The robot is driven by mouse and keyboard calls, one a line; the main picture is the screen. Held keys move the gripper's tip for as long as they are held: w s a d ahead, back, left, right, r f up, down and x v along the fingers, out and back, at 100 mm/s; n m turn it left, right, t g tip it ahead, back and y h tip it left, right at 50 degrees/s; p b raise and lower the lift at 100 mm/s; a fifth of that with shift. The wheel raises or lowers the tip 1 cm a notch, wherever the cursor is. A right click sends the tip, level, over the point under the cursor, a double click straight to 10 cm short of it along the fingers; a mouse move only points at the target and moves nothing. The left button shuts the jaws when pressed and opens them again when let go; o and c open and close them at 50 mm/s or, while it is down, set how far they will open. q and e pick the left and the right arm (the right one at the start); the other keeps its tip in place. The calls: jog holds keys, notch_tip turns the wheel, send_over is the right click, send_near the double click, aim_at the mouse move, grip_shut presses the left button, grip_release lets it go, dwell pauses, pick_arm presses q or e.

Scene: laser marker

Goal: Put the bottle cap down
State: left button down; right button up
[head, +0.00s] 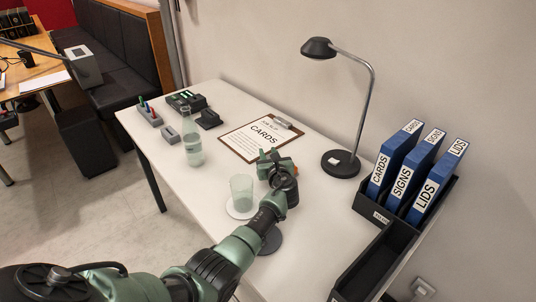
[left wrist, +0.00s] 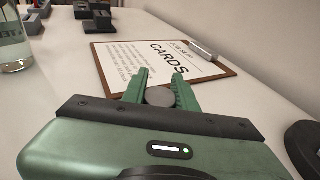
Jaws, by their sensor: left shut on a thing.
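My left gripper (head: 269,155) is over the white table, just in front of the clipboard (head: 235,145) with the CARDS sheet. In the left wrist view its green fingers (left wrist: 161,82) are shut on a round grey bottle cap (left wrist: 160,97). The cap cannot be made out in the head view. A clear glass bottle (head: 193,146) with no cap visible on its neck stands upright to the left of the gripper. It shows in part in the left wrist view (left wrist: 14,45). My right gripper is not in view.
A drinking glass (head: 241,190) stands on a pale coaster left of my forearm; a dark disc (head: 271,241) lies partly behind the arm. A lamp (head: 341,163) and blue binders (head: 393,165) stand to the right. Small devices (head: 186,102) sit at the far left. Table between bottle and clipboard is clear.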

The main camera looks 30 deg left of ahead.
pick_arm(q)
jog(key=c, duration=1.3)
grip_release()
jog(key=shift+s+a+f, duration=0.1)
jog(key=shift+f, duration=0.3)
jog(key=shift+c, duration=0.2)
jog(key=shift+o, duration=1.2)
jog(key=shift+s+f, duration=0.1)
jog(key=shift+d+r+p, duration=0.25)
jog(key=shift+r+p, duration=0.35)
jog(key=shift+r, duration=0.05)
jog(key=p+v, duration=0.1)
jog(key=v, duration=0.4)
jog(key=p+v, duration=0.1)
jog(key=v, duration=0.5)
jog(key=shift+r, duration=0.25)
jog(key=shift+s+d+r, duration=0.1)
jog(key=shift+s+d, duration=0.05)
jog(key=shift+d, duration=0.1)
jog(key=shift+r, duration=0.15)
